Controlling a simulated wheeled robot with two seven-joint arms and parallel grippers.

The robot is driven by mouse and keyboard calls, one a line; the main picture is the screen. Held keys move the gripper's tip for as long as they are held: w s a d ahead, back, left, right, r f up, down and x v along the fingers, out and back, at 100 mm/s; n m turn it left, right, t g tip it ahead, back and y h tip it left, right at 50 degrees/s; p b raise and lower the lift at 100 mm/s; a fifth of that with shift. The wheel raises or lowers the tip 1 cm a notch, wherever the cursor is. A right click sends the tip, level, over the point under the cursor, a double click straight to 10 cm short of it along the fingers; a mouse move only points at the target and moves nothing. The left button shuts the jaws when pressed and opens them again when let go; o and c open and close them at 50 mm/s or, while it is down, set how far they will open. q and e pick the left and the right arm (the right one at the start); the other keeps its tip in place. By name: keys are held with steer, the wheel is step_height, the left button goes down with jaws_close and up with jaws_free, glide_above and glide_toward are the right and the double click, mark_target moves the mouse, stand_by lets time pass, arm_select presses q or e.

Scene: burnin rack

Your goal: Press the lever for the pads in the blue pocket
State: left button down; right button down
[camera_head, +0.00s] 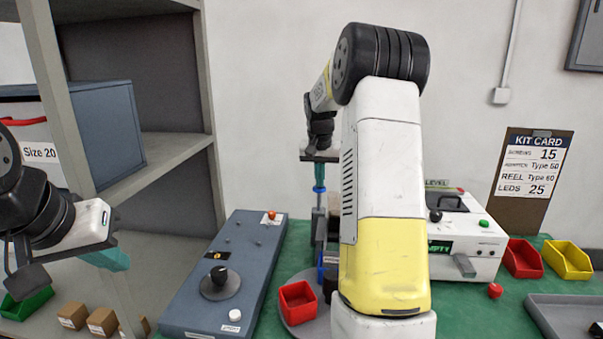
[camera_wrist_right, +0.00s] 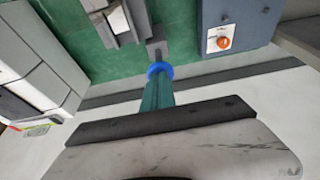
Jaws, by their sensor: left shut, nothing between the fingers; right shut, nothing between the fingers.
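My right gripper (camera_head: 319,178) is shut and empty, pointing down over the bench behind my right arm. Its teal fingers also show in the right wrist view (camera_wrist_right: 158,92), with their tips at a blue ring (camera_wrist_right: 160,69) beside a grey fixture (camera_wrist_right: 122,22); I cannot tell whether they touch it. A grey upright (camera_head: 319,228) stands below the fingers in the head view. A narrow blue part (camera_head: 320,262) shows lower down, mostly hidden by my arm. I cannot clearly make out the lever or the blue pocket. My left gripper (camera_head: 108,259) is shut and empty by the shelf.
A red bin (camera_head: 297,301) sits on a grey disc (camera_head: 308,328). A blue-grey control panel (camera_head: 190,300) lies left of it. A white machine (camera_head: 485,245) with a display stands right of my arm, near red (camera_head: 522,258) and yellow (camera_head: 568,261) bins. Shelving (camera_head: 170,155) stands left.

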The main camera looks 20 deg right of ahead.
steer(key=shift+s+f, duration=0.1)
steer(key=shift+f, duration=1.4)
steer(key=v, duration=0.8)
steer(key=shift+r, duration=0.15)
stand_by(0.3)
